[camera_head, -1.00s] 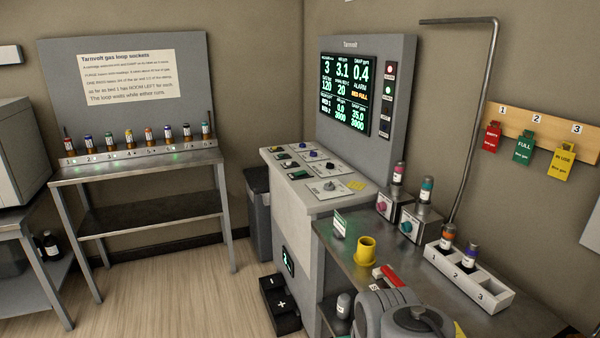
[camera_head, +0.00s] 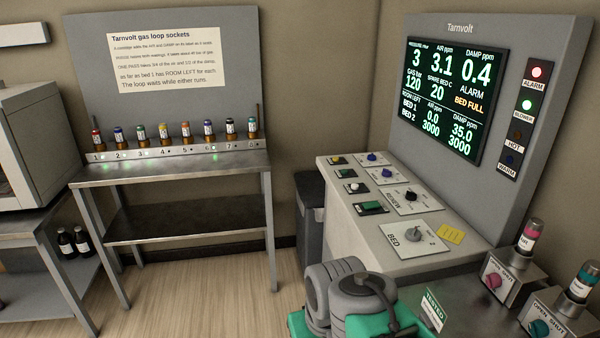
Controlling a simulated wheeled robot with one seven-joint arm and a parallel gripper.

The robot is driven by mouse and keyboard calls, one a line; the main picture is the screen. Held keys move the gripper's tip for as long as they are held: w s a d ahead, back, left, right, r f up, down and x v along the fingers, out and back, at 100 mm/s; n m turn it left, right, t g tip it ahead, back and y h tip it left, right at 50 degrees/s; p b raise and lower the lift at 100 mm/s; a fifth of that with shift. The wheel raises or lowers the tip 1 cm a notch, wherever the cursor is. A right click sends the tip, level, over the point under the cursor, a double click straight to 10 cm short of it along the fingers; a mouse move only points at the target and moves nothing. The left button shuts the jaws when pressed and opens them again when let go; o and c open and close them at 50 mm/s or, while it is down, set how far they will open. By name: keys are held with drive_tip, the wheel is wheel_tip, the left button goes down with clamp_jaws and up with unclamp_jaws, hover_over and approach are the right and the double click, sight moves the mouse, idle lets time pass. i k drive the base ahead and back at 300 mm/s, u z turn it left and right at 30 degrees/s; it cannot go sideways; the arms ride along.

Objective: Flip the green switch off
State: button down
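My grey arm links show at the bottom centre, in front of the console and apart from the switch in the picture. My gripper's fingers are not seen.
Blue knobs (camera_head: 372,157), a black dial (camera_head: 411,195) and the BED dial (camera_head: 414,234) lie near the switch. A display (camera_head: 458,90) stands behind, reading ALARM and BED FULL. Valve boxes (camera_head: 510,275) stand at right. Floor is clear at left centre.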

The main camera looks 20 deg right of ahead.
sight(374, 204)
drive_tip(key=u, duration=0.4)
drive_tip(key=i, duration=1)
drive_tip(key=u, duration=0.3)
